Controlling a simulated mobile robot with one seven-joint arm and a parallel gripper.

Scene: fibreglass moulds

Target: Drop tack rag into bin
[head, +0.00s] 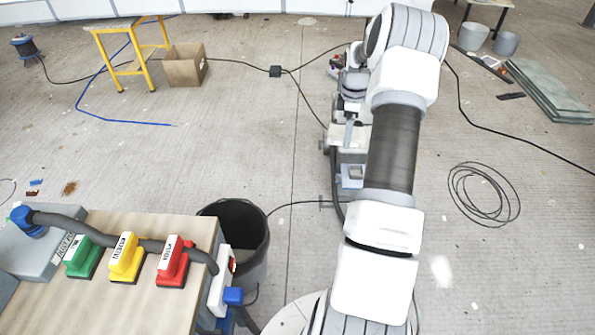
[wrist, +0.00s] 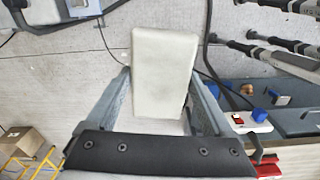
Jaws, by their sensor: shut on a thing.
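In the wrist view, a pale cream, flat block-like piece (wrist: 163,62), which I take to be the tack rag, sits between the two fingers of my gripper (wrist: 160,88). The gripper is shut on it, and its far end sticks out past the fingertips. The head view does not clearly show the gripper or the rag beside my arm. A black, round, open bin (head: 238,232) stands on the floor at the right end of the workbench in the head view. Its inside is dark, and its contents cannot be told.
The wooden workbench (head: 135,290) carries green (head: 84,258), yellow (head: 126,258) and red (head: 174,262) blocks and a grey hose. A cardboard box (head: 185,66) and yellow trestle (head: 128,55) stand farther back. Cables cross the floor. Open floor lies beyond the bin.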

